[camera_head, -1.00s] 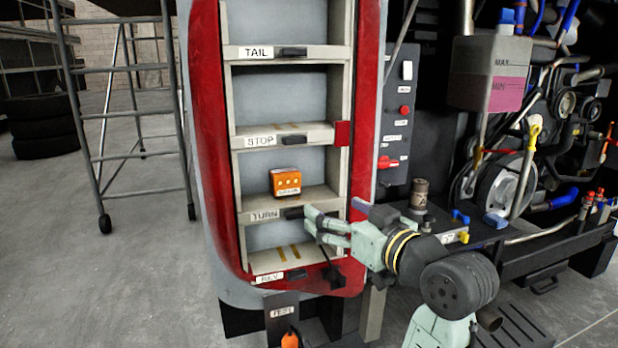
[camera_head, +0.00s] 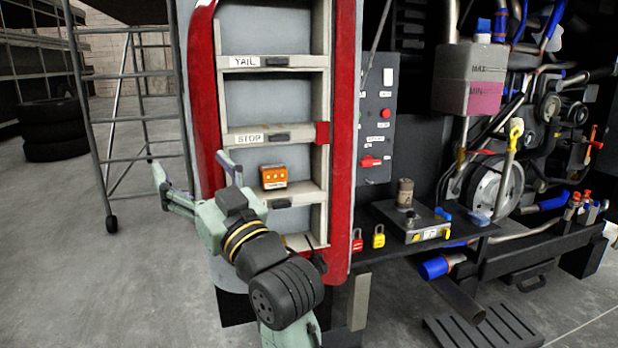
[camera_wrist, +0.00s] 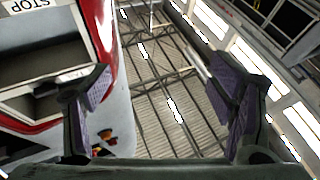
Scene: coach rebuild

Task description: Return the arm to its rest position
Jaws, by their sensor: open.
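My gripper (camera_head: 195,178) is open and empty. In the head view it is at the left edge of the red-framed rack (camera_head: 345,130), in front of its lower bays, with its fingers spread apart. The rack's red edge (camera_wrist: 104,35) and STOP label show at the left there. My forearm hides the lowest labels.
A metal ladder frame (camera_head: 135,115) stands at the left, with stacked tyres (camera_head: 52,130) behind it.

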